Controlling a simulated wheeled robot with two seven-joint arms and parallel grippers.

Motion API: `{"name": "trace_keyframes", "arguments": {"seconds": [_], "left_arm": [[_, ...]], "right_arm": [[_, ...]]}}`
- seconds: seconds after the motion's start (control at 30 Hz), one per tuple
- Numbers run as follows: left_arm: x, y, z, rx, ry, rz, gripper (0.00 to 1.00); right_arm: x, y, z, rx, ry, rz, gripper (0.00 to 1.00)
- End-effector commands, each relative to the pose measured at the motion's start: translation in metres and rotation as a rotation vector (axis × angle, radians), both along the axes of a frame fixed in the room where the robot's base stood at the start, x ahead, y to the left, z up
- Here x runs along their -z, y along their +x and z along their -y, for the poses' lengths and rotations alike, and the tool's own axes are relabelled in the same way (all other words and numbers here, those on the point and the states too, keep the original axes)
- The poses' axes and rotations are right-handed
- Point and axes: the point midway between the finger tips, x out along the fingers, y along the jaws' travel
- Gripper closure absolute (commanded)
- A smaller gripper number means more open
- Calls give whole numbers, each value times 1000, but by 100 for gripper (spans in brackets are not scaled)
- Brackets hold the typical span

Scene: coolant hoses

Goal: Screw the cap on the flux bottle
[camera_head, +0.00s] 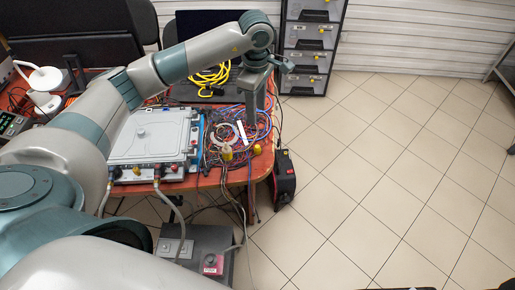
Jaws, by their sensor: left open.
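My left gripper (257,117) hangs down over the right end of the orange table (207,178). It is open, with nothing visible between its fingers. Below it and to the left, a small yellowish bottle-like item (227,153) stands among tangled wires; it may be the flux bottle. A small yellow piece (257,149), perhaps the cap, lies to its right near the table edge, apart from it. Both are too small to make out in detail. My right gripper is not in view.
A white-grey box with hose fittings (155,135) stands left of the wires (262,127). A yellow cable coil (210,78) lies behind. A black case (284,178) stands beside the table, and a drawer cabinet (311,45) stands at the back. The tiled floor (390,170) at right is clear.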

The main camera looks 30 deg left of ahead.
Motion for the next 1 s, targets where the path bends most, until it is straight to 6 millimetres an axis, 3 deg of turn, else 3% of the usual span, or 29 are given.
{"name": "trace_keyframes", "arguments": {"seconds": [0.27, 0.7, 1.0], "left_arm": [[24, -1, 0, 0, 1, -5, 59], [101, -1, 1, -2, -1, -5, 59], [121, 0, 1, 0, -1, 0, 59]], "right_arm": [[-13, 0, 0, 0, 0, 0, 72], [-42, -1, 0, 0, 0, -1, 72], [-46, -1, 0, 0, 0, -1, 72]]}}
